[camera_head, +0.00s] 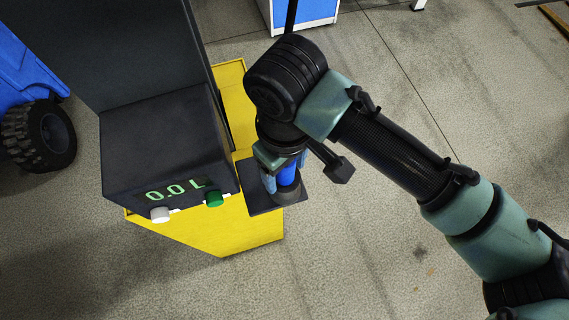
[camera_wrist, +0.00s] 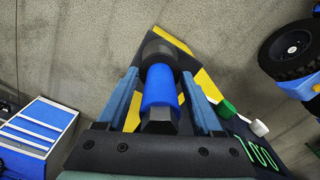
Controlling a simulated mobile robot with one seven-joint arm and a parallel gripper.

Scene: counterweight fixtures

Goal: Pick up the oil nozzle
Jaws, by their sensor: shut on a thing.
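The oil nozzle (camera_wrist: 159,88) has a blue sleeve and a dark hexagonal end in the wrist view. It lies between the two blue fingers of my gripper (camera_wrist: 160,98), which is shut on it. My wrist hides the nozzle's upper part in the head view.
The dispenser's dark box (camera_head: 165,145) reads "0.0 L" and has a white knob (camera_head: 159,214) and a green knob (camera_head: 214,199). A blue vehicle with a black tyre (camera_head: 40,135) stands at left. A blue and white cabinet (camera_head: 303,12) stands at the back. Floor at right is clear.

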